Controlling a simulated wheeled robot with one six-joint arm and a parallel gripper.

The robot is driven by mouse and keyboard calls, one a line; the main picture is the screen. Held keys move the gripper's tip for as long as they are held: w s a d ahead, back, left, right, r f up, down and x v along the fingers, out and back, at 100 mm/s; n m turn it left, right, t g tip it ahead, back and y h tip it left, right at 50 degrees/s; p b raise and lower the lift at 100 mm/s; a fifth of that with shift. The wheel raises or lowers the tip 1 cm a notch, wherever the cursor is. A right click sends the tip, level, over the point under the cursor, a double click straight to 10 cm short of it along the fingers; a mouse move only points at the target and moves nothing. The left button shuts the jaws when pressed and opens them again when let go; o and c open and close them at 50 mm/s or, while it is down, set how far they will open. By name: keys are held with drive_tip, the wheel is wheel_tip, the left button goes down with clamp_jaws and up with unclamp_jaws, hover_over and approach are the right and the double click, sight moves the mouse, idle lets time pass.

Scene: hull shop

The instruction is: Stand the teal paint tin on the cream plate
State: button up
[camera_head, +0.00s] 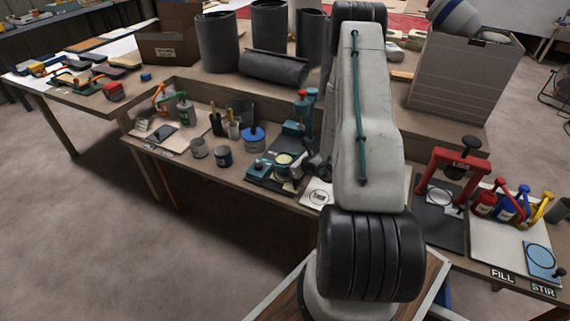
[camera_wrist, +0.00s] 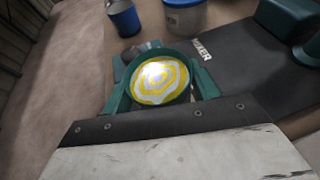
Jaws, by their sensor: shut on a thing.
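The paint tin (camera_wrist: 160,82) is open at the top in the wrist view, with a teal rim and yellow and white rings of paint inside. My gripper (camera_wrist: 163,90) is shut on it, one teal finger on each side. In the head view the tin (camera_head: 284,159) shows as a small pale yellow round beside the teal mixer (camera_head: 299,122). My arm hides part of that area. A pale square plate (camera_head: 318,198) with a dark round mark lies just right of the tin, partly beside my arm. I cannot tell if the tin touches the mat below.
A dark mat (camera_wrist: 240,60) lettered MIXER lies beside the tin. A red press (camera_head: 460,165) and several coloured bottles stand to the right. Floor at left is clear.

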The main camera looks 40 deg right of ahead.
drive_tip(key=shift+f, duration=0.65)
drive_tip(key=shift+f, duration=0.1)
drive_tip(key=o, duration=1.1)
drive_tip(key=shift+o, duration=0.2)
